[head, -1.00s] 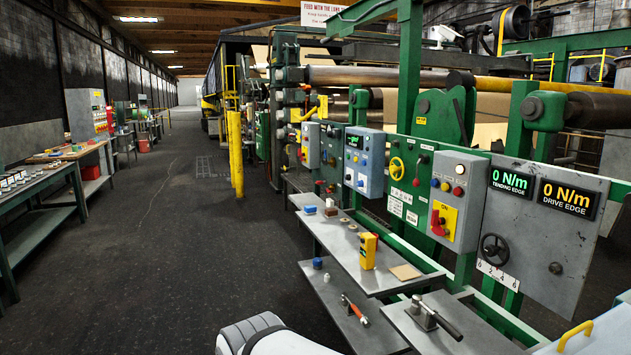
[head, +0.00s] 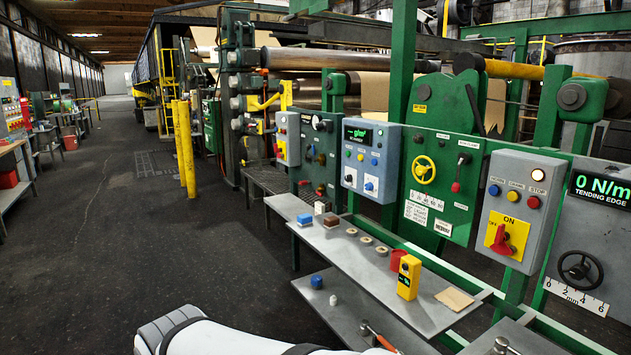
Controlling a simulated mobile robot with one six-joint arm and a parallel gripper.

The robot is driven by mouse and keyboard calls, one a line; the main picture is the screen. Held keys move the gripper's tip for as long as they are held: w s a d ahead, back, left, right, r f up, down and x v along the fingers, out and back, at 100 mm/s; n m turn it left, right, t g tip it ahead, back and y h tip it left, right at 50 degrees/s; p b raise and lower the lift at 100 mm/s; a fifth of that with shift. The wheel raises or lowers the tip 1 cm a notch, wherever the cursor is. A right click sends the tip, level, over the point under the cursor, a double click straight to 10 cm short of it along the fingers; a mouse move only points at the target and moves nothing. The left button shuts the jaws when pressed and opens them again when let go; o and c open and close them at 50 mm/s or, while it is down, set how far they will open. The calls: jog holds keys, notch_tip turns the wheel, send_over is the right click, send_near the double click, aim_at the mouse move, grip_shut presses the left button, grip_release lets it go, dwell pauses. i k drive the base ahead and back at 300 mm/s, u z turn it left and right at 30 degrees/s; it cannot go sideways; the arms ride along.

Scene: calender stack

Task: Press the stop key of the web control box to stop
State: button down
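A grey control box (head: 518,208) hangs on the green machine frame at the right of the head view. It has a row of blue, yellow and red keys, with small labels above them; the label over the red key (head: 533,202) reads STOP. A round lamp (head: 538,175) above it glows whitish. Below the keys is a red rotary switch (head: 502,240) on a yellow plate marked ON. My gripper is out of view; only a white and grey part of my arm shows at the bottom, well left of the box.
A blue-grey box with a green display (head: 370,134) and a green panel with a yellow handwheel (head: 423,170) lie to the left. A grey shelf (head: 330,245) juts out below, holding a yellow device (head: 409,277). The dark aisle floor at left is clear.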

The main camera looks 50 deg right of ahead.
aim_at(532, 202)
jog(key=i, duration=0.7)
jog(key=z, duration=4.05)
jog(key=i, duration=1)
jog(key=u, duration=0.1)
